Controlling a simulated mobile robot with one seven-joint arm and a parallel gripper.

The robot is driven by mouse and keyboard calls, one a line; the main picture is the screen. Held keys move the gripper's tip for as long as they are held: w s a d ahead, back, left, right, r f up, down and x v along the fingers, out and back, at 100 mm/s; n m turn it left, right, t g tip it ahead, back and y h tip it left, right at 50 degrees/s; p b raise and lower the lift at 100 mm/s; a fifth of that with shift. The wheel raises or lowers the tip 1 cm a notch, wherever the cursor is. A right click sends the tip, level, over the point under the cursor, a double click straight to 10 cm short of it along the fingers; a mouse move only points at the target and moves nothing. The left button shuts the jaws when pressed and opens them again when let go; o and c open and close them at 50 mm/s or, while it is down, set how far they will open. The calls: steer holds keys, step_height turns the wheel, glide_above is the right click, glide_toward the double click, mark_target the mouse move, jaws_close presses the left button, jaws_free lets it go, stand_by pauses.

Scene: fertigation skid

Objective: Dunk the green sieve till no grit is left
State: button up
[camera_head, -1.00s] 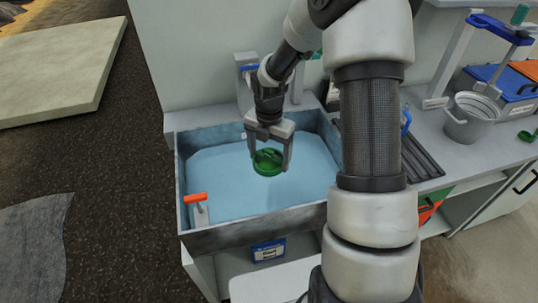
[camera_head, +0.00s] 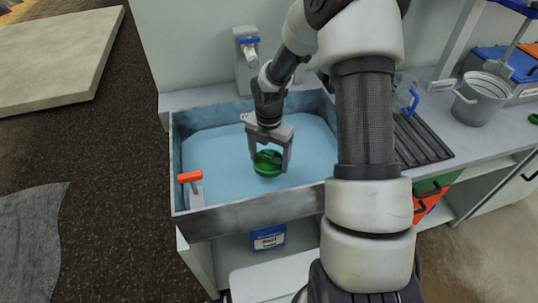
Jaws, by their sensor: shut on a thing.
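My gripper (camera_head: 267,157) points down over the water-filled basin (camera_head: 200,222) and is shut on the green sieve (camera_head: 266,170). The sieve is a small round green piece between the two fingers, with its rim facing up. It sits at or just above the light blue water (camera_head: 225,150); I cannot tell if it touches. Any grit in the sieve is too small to make out.
A red-orange handle (camera_head: 190,177) stands at the basin's front left corner. A blue-handled tap (camera_head: 249,44) is behind the basin. A dark ribbed drainer (camera_head: 420,140), a clear jug with a blue handle (camera_head: 406,95) and a metal bucket (camera_head: 478,98) are to the right.

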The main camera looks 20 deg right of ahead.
steer(key=shift+f+b, duration=1.8)
steer(key=shift+f, duration=1.6)
step_height(320, 180, up, 18)
steer(key=p, duration=1.6)
steer(key=shift+r, duration=0.25)
